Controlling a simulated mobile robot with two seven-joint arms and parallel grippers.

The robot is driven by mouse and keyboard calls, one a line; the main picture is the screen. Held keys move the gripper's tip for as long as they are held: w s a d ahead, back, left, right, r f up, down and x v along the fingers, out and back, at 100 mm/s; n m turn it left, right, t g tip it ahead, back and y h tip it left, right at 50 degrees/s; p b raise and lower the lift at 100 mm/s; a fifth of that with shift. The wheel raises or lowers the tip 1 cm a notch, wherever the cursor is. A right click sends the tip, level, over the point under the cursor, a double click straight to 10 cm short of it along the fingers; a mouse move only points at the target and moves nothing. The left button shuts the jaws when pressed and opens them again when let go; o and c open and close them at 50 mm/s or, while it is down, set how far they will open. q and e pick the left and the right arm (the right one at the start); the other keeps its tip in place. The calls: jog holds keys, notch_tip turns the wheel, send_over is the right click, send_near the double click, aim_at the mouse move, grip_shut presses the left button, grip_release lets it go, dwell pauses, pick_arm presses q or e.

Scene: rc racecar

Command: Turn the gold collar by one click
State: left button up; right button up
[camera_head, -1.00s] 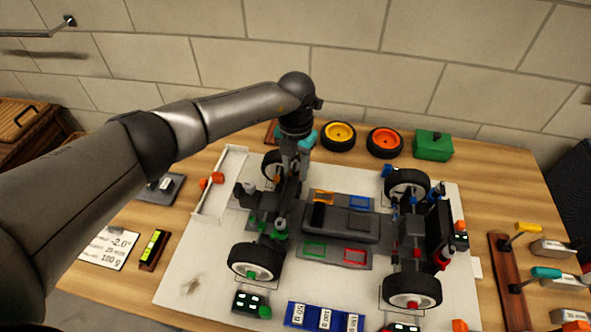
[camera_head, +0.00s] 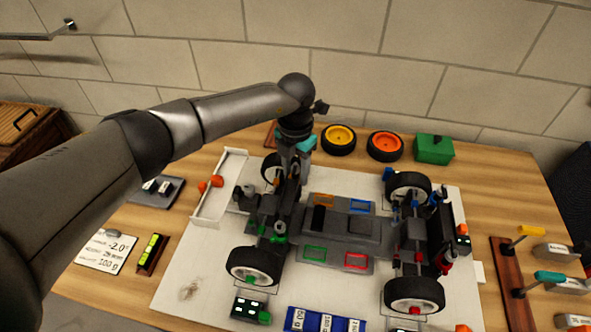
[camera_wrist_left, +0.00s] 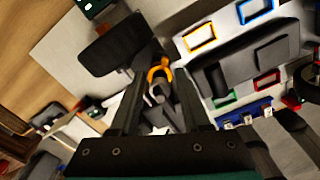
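The gold collar (camera_wrist_left: 158,67) shows in the left wrist view as an orange-gold ring around a grey shock body (camera_wrist_left: 156,88). It lies between the tips of my left gripper (camera_wrist_left: 158,76), whose two dark fingers stand apart on either side of it. I cannot tell whether the fingers touch it. In the head view my left gripper (camera_head: 291,172) points down at the far left corner of the racecar (camera_head: 345,228), beside a wheel, and hides the collar there. My right gripper is not in view.
The racecar stands on a white mat (camera_head: 190,285). Green (camera_head: 279,228) and red (camera_head: 418,256) collars sit at other corners. Loose wheels (camera_head: 338,139) (camera_head: 384,146) and a green box (camera_head: 433,149) lie behind. A blue weight tray (camera_head: 322,320) is in front.

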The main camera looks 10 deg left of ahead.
pick_arm(q)
jog(key=shift+o, duration=1.4)
notch_tip(320, 180, up, 15)
jog(key=p, duration=0.1)
jog(key=shift+r, duration=0.15)
